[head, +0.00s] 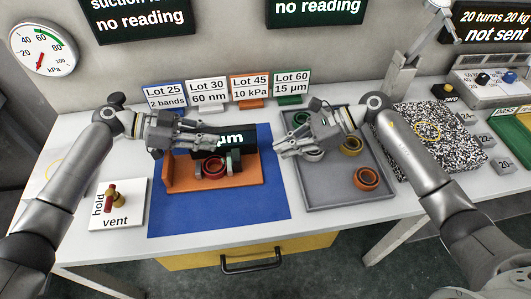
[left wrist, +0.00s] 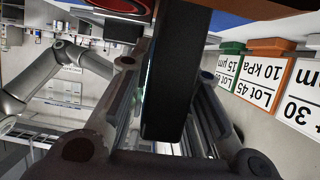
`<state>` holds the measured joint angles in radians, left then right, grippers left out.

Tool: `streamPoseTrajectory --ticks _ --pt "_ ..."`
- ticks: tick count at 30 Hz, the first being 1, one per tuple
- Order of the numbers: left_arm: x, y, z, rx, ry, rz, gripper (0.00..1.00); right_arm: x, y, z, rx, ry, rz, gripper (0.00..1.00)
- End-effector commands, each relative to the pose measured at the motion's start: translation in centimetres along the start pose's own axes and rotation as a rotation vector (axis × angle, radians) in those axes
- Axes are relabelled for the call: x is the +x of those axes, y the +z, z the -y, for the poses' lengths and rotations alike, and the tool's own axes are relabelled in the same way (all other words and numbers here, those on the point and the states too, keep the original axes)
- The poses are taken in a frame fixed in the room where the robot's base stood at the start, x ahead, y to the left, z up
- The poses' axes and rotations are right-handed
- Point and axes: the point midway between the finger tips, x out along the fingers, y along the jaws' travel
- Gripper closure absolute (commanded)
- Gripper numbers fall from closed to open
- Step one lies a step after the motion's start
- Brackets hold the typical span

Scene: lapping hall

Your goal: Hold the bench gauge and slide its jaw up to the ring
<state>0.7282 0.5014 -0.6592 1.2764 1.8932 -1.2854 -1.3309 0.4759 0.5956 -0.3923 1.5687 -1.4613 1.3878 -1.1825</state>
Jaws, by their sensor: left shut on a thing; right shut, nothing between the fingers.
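The bench gauge (head: 240,175) has an orange base and stands on the blue mat, with a dark display block (head: 236,137) at its back showing part of "µm". A red ring (head: 211,169) sits on the gauge, with a dark green jaw (head: 234,160) close to its right; I cannot tell whether they touch. My left gripper (head: 207,143) is shut on the gauge's display block; the left wrist view shows the dark block (left wrist: 176,75) between the fingers. My right gripper (head: 281,149) is shut and empty, right of the jaw and apart from it, over the grey tray's left edge.
The blue mat (head: 200,222) has free room in front of the gauge. The grey tray (head: 330,190) at right holds several coloured rings. A hold/vent valve plate (head: 118,216) stands at left. Lot signs (head: 250,88) line the back. A speckled plate (head: 440,140) lies far right.

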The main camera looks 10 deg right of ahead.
Motion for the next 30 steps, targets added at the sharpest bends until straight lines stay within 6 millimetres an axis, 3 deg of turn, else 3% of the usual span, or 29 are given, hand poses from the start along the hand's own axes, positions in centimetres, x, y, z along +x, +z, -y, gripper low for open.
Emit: streamPoseTrajectory --ticks 6,11,19,23,30 --pt "0.0 0.0 0.0 -0.001 0.001 0.0 1.0 -4.0 -0.1 0.0 0.0 0.0 -0.002 1.0" --pt "0.1 0.0 0.0 -0.001 0.001 0.0 1.0 -5.2 0.0 0.0 0.0 0.001 0.007 1.0" --pt "0.0 0.0 -0.1 0.0 0.002 0.0 1.0 -2.0 -0.4 0.4 0.002 0.004 0.199 1.0" --pt "0.0 0.0 0.0 -0.001 0.002 0.001 1.0 -0.8 -0.1 0.4 -0.001 0.002 0.224 1.0" --pt "0.0 0.0 0.0 0.0 0.001 0.001 1.0 3.3 0.8 0.4 -0.002 0.003 0.224 1.0"
